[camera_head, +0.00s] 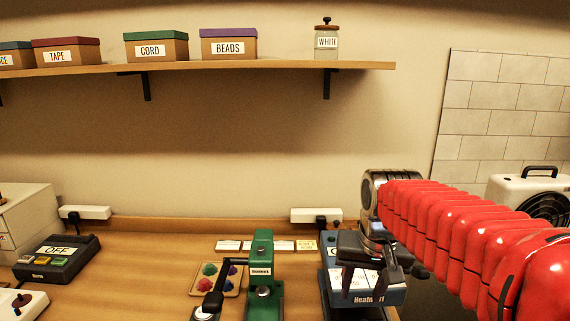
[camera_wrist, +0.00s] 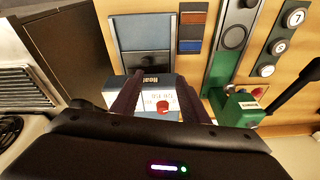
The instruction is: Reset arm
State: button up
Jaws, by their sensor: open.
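My arm, in a red ribbed sleeve, reaches in from the right in the head view. My gripper (camera_head: 366,284) points down in front of the blue "Heat..." machine (camera_head: 388,296), hiding part of its face. In the wrist view the two dark fingers of my gripper (camera_wrist: 158,100) stand apart. The machine's white panel with a red knob (camera_wrist: 163,106) shows between them. Nothing is held between the fingers. I cannot tell whether they touch the machine.
A green press (camera_head: 263,275) stands left of the blue machine, beside a tray of coloured pieces (camera_head: 232,287). A control box reading OFF (camera_head: 56,260) sits at left. A white fan unit (camera_head: 530,192) is at right. A shelf (camera_head: 200,67) with labelled boxes hangs above. The wall between is clear.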

jog(key=s+f+n+t, duration=0.2)
jog(key=s+f, duration=0.1)
jog(key=s, duration=1.3)
jog(key=shift+d+f+t, duration=0.15)
jog(key=shift+f+t, duration=0.1)
jog(key=shift+t, duration=0.15)
dwell(1.3)
jog(key=shift+c, duration=1.2)
